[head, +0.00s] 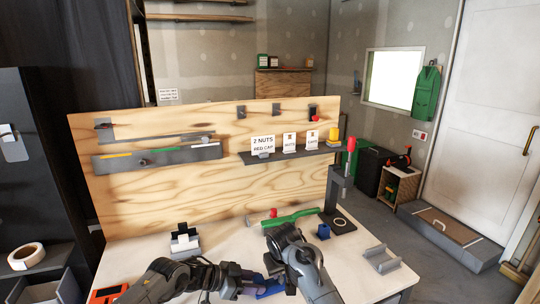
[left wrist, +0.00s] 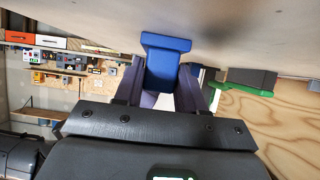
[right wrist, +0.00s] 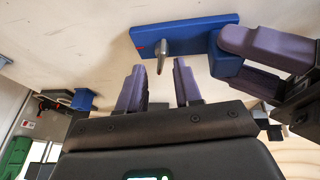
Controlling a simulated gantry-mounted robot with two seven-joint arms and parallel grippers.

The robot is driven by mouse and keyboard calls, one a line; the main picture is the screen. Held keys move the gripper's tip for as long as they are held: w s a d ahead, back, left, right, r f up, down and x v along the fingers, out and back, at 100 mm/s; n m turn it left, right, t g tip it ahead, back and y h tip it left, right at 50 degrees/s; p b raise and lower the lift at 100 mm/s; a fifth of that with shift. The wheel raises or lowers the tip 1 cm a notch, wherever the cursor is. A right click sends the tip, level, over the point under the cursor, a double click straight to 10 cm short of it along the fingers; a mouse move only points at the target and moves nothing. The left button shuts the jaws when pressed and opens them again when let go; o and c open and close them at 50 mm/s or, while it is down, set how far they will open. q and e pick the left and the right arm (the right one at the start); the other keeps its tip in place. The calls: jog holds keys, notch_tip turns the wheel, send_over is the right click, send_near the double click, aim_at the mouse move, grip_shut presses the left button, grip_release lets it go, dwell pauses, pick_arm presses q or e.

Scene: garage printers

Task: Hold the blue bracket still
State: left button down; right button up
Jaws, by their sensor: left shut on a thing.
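The blue bracket (right wrist: 185,35) has a flat plate and an upright end. A metal bolt (right wrist: 161,55) sticks out of its plate in the right wrist view. My left gripper (left wrist: 160,78) is shut on the upright end of the bracket (left wrist: 165,62), one purple finger on each side. The bracket lies at the table's front, mostly hidden by my arms in the head view. My right gripper (right wrist: 158,85) is open and empty, its fingers apart beside the bolt and not touching the bracket.
A green tool (head: 293,218) and a small blue block (head: 323,231) lie behind my grippers on the white table (head: 225,246). A grey tray (head: 381,259) is at right. A wooden board (head: 180,190) with shelves and label cards stands behind.

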jog(key=shift+r, duration=0.5)
jog(key=shift+f, duration=0.15)
jog(key=shift+f, duration=1.45)
jog(key=o, duration=0.6)
jog(key=shift+c, duration=0.2)
jog(key=n, duration=0.1)
jog(key=n+y, duration=0.1)
jog(key=n, duration=0.1)
jog(key=n+y, duration=0.1)
jog(key=n, duration=0.1)
jog(key=shift+w+d+g, duration=0.1)
jog(key=shift+d+g, duration=0.2)
jog(key=n+g+y, duration=0.1)
jog(key=n, duration=0.3)
